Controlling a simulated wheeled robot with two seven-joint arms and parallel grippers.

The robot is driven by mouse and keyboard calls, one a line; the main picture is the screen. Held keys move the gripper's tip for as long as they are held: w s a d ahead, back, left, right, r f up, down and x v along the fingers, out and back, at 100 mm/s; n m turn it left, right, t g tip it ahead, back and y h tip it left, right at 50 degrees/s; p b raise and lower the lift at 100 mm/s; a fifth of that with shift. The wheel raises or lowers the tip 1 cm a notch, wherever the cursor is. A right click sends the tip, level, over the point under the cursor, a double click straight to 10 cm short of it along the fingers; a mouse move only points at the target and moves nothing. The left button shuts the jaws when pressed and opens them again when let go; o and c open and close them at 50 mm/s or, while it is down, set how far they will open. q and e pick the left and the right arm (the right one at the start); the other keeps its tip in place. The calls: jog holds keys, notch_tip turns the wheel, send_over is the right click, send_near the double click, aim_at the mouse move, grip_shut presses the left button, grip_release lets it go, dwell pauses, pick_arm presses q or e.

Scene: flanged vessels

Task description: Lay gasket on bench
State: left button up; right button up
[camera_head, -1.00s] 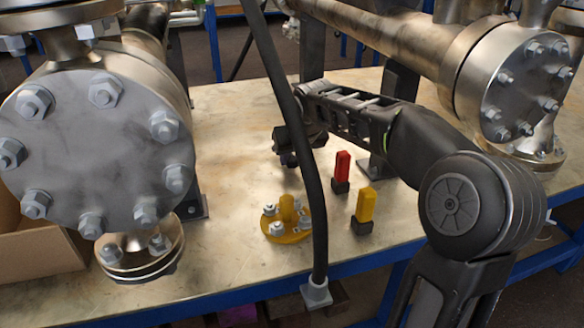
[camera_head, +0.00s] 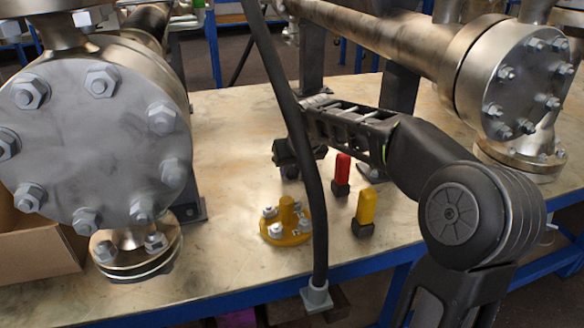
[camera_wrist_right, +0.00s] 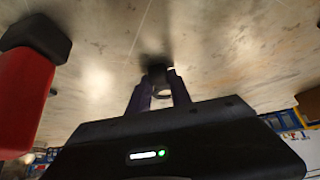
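My right gripper (camera_head: 290,158) is low over the bench (camera_head: 235,125), between the two vessels and partly hidden by the black hose. In the right wrist view its two purple fingers (camera_wrist_right: 160,82) point at the bench, with dark tips close together. A small grey curved shape (camera_wrist_right: 162,94) shows between the fingers. It may be part of the gasket, but it is too small and blurred to tell. No gasket can be made out clearly in the head view. I cannot tell whether the fingertips touch the bench. My left gripper is not in view.
A large flanged vessel (camera_head: 90,130) stands at left, another (camera_head: 525,85) at right. A yellow studded disc (camera_head: 287,235), a red block (camera_head: 342,168) and a yellow block (camera_head: 366,206) stand near the front. A black hose (camera_head: 300,130) crosses the middle. A cardboard box (camera_head: 40,255) is at left.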

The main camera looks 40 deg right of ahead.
jog(key=shift+o, duration=1.4)
jog(key=shift+s+f, duration=0.2)
jog(key=shift+f, duration=0.45)
jog(key=shift+o, duration=0.7)
jog(key=shift+r, duration=0.1)
jog(key=shift+r+p, duration=0.65)
jog(key=shift+r, duration=0.05)
jog(key=p+v, duration=0.3)
jog(key=v, duration=0.8)
jog(key=shift+r+p, duration=0.35)
jog(key=shift+r, duration=0.1)
